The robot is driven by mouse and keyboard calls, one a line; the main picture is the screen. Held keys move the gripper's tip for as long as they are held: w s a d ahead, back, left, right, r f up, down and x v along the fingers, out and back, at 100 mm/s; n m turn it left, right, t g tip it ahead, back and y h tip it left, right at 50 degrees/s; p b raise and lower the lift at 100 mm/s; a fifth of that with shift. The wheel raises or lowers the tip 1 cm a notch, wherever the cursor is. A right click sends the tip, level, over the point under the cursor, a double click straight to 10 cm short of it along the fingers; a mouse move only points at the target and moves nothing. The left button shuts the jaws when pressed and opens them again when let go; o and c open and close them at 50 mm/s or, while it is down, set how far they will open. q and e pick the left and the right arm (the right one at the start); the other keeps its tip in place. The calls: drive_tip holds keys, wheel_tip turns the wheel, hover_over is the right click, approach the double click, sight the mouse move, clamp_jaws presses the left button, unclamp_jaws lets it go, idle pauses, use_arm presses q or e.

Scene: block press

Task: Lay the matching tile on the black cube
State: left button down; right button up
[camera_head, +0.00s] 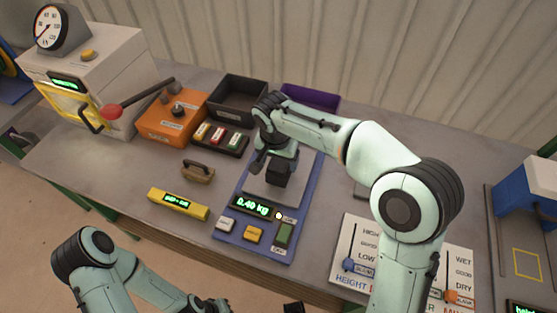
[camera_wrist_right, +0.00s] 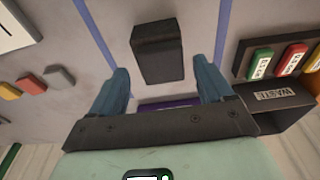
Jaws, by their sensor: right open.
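The black cube (camera_head: 277,180) stands on the grey plate of the blue scale (camera_head: 240,222), whose display reads 0.40 kg. My right gripper (camera_head: 276,163) is over the cube, pointing down. In the right wrist view the cube (camera_wrist_right: 158,52) lies ahead of the open fingers (camera_wrist_right: 162,82), roughly centred between them; contact cannot be told. Coloured tiles stand in a dark rack left of the scale: yellow (camera_head: 202,131), red (camera_head: 218,135) and green (camera_head: 236,140). Which one matches is not clear. My left arm is at the lower left, its fingers not clearly visible.
A black waste bin (camera_head: 237,98) and a purple bin (camera_head: 312,97) stand behind. An orange box (camera_head: 168,120), a press with a red-knobbed lever (camera_head: 111,110), a handled block (camera_head: 198,172) and a yellow display bar (camera_head: 178,203) are left. Height and moisture panels (camera_head: 352,235) lie right.

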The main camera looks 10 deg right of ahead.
sight(276, 171)
use_arm(q)
drive_tip(key=shift+w+r+p, duration=0.65)
drive_tip(key=shift+r+p, duration=0.05)
drive_tip(key=shift+r, duration=0.2)
use_arm(e)
wheel_tip(276, 171, up, 11)
drive_tip(key=s, duration=0.1)
drive_tip(key=shift+s+a, duration=0.2)
drive_tip(key=shift+a, duration=0.25)
